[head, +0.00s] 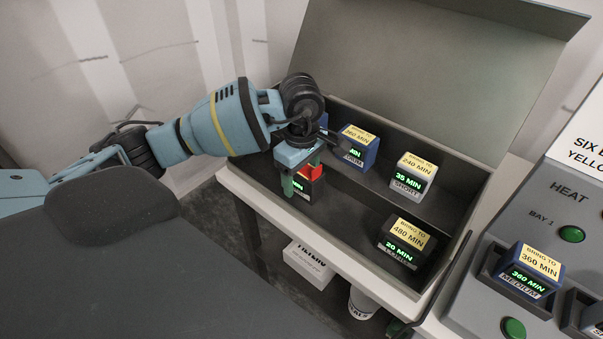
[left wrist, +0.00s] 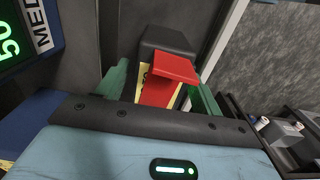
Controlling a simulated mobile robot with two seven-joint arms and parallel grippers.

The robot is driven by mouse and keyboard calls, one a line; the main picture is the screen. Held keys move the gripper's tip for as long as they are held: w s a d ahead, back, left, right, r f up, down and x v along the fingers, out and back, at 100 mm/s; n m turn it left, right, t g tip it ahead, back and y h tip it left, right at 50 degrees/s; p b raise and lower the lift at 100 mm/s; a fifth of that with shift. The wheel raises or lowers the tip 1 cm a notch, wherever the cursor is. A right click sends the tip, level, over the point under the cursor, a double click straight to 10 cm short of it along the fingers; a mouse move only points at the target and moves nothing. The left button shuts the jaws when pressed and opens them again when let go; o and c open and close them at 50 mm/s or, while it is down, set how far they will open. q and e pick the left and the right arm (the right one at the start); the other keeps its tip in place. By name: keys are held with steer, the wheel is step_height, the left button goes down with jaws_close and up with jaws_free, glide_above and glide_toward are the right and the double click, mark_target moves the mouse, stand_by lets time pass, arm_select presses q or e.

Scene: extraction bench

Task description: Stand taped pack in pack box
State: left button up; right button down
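The pack box (head: 447,262) is an open grey box with its lid raised. The taped pack (head: 309,187) is dark with red tape on top, inside the box's front left part. In the left wrist view its red tape (left wrist: 165,82) and part of a yellow label show between the green fingers. My left gripper (head: 301,176) reaches down over it, one finger on each side, and looks shut on it. The gripper and arm hide part of the pack. It looks roughly upright; whether it touches the box floor is unclear. My right gripper is not in view.
In the box stand a blue medium pack (head: 359,148), a white short pack (head: 413,177) and a dark long pack (head: 403,243). Another blue pack is partly hidden behind my left gripper. A grey heat panel (head: 558,170) with a medium pack (head: 529,270) stands at right.

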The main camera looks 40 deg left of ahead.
arm_select(q)
step_height(320, 180, up, 12)
steer(key=shift+r, duration=0.2)
stand_by(0.6)
stand_by(1.2)
